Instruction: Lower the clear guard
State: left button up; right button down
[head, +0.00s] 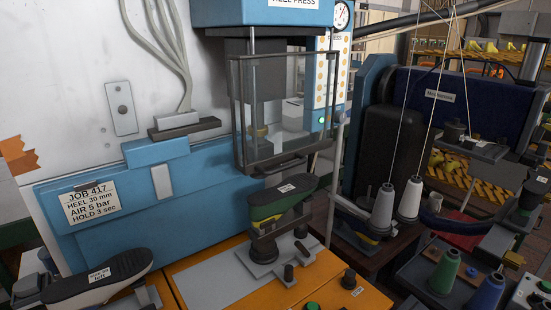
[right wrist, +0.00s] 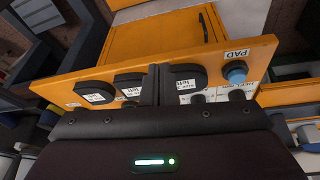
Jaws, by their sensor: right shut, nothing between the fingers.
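The clear guard (head: 285,105) is a transparent panel in a dark frame, with a dark handle (head: 280,162) along its lower edge. It hangs at the front of the blue heel press (head: 262,14). Its lower edge is above the green shoe last (head: 266,205), which sits sole up on a grey post on the orange bench. My right gripper (right wrist: 158,85) shows in the right wrist view, its fingers together with nothing between them, in front of an orange panel. Neither gripper shows in the head view, so their distance from the guard cannot be told.
Another dark-soled last (head: 98,280) is at the front left. Thread cones (head: 383,208) and a dark machine (head: 440,110) stand to the right. Dark labelled pieces (right wrist: 131,84) and a blue knob (right wrist: 236,73) are along the orange panel (right wrist: 75,88) near my right gripper.

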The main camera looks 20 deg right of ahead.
jog(key=w+d+r+t, duration=0.1)
jog(key=w+r+t, duration=0.3)
jog(key=w+r, duration=0.4)
jog(key=w+d+r+t, duration=0.2)
jog(key=w+r+t, duration=0.25)
jog(key=r, duration=0.55)
notch_tip(320, 180, up, 22)
jog(key=n+t+y+p, duration=0.3)
jog(key=n+t+y, duration=0.2)
jog(key=y, duration=0.3)
send_over(276, 169)
jog(key=s+a, duration=0.2)
jog(key=shift+d+r, duration=0.1)
notch_tip(276, 169, down, 2)
jog(key=shift+d+f, duration=0.15)
jog(key=shift+s+d+f+p, duration=0.1)
jog(key=shift+d+f+p, duration=0.15)
jog(key=shift+f, duration=0.2)
jog(key=shift+s+d+f+p, duration=0.1)
jog(key=shift+d+f+p, duration=0.1)
jog(key=shift+f, duration=0.25)
jog(key=shift+a, duration=0.1)
jog(key=shift+f, duration=0.1)
